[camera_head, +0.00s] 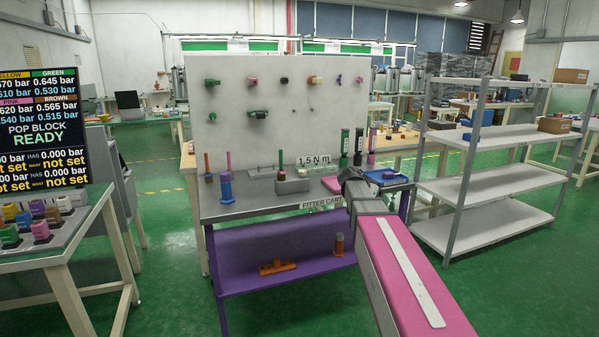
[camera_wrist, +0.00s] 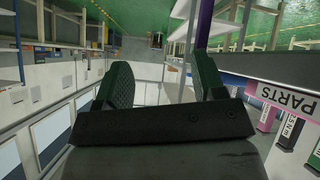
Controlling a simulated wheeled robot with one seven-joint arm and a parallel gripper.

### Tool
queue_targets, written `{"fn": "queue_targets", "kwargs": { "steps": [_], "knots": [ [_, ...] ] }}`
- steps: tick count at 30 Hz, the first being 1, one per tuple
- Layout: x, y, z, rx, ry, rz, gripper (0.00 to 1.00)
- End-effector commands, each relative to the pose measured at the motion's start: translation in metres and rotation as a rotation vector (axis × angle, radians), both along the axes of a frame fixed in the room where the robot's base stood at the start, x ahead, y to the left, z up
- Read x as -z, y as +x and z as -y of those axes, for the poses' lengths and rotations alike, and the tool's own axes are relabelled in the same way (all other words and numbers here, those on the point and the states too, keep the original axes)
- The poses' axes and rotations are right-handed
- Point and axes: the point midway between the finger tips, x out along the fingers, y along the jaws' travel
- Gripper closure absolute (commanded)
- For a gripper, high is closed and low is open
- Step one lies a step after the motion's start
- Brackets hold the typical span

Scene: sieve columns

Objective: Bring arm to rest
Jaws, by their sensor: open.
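My arm, with a pink cover, reaches from the lower right of the head view up to the right end of the fitter cart (camera_head: 262,207). My gripper (camera_head: 347,178) is small there, over or beside the cart's right end; whether it touches anything is unclear. In the wrist view my gripper (camera_wrist: 163,76) has two dark green fingers set apart, with nothing between them. The wrist picture looks upside down.
The cart carries a pegboard (camera_head: 280,120) with coloured fittings, a blue post (camera_head: 226,188), a grey block (camera_head: 292,184) and a blue tray (camera_head: 386,176). White shelving (camera_head: 485,190) stands right. A display (camera_head: 40,125) and bench stand left. Green floor (camera_head: 165,270) is open between.

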Motion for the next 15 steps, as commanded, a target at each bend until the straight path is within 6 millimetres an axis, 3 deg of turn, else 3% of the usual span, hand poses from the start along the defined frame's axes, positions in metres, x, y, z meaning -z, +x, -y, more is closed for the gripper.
{"fn": "queue_targets", "kwargs": {
  "steps": [5, 9, 15],
  "knots": [
    [0.072, -0.056, -0.019, -0.151, 0.132, -0.203, 0.37],
    [0.135, -0.112, -0.043, -0.33, 0.275, -0.383, 0.37],
    [0.2, -0.191, -0.081, -0.599, 0.478, -0.562, 0.37]
  ]
}}
